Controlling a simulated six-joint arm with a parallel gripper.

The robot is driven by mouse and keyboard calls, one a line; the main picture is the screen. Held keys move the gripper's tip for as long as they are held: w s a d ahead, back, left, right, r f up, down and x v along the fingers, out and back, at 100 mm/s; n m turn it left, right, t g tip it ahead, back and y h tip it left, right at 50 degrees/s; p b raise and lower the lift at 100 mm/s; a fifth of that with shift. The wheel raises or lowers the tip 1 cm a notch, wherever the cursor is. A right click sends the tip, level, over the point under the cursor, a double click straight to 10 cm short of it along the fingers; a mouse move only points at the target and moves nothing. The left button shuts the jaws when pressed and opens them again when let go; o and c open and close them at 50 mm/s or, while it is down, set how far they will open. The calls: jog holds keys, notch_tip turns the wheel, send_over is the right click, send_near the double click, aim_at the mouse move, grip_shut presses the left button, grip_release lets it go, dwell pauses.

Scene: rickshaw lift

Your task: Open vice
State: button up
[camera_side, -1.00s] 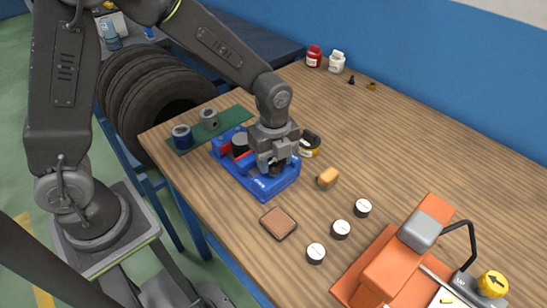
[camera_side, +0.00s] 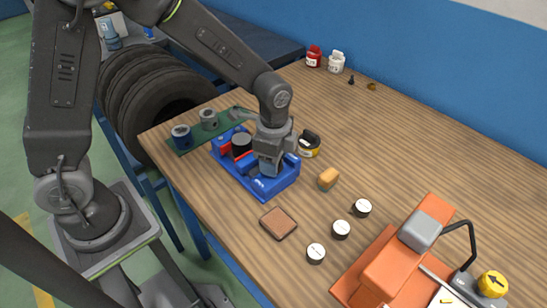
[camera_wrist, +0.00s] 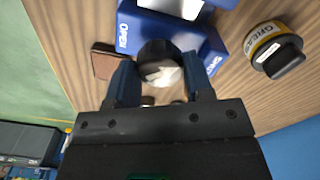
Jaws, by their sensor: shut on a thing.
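The blue vice (camera_side: 262,187) sits on the wooden table, with red jaw parts and a dark cylinder (camera_side: 241,145) between its jaws. My gripper (camera_side: 268,168) is over the vice's near right end, pointing down. In the wrist view my gripper (camera_wrist: 160,75) is shut on the vice's round dark knob (camera_wrist: 155,50), one finger on each side. The vice (camera_wrist: 215,58) shows there with the word OPEN on its blue body. In the side view my gripper hides most of the knob.
A grease tin (camera_side: 309,147) stands close to the vice, also in the wrist view (camera_wrist: 273,48). A green mat (camera_side: 181,151) holds two cylinders. An orange machine (camera_side: 400,265) stands front right.

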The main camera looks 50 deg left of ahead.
jog(key=n, duration=0.4)
jog(key=shift+n, duration=0.3)
jog(key=n, duration=0.3)
jog(key=shift+n, duration=0.4)
jog(key=n, duration=1.3)
jog(key=shift+a+n, duration=0.1)
jog(key=shift+n, duration=0.2)
jog(key=n, duration=0.5)
jog(key=shift+n, duration=0.3)
jog(key=o, duration=0.9)
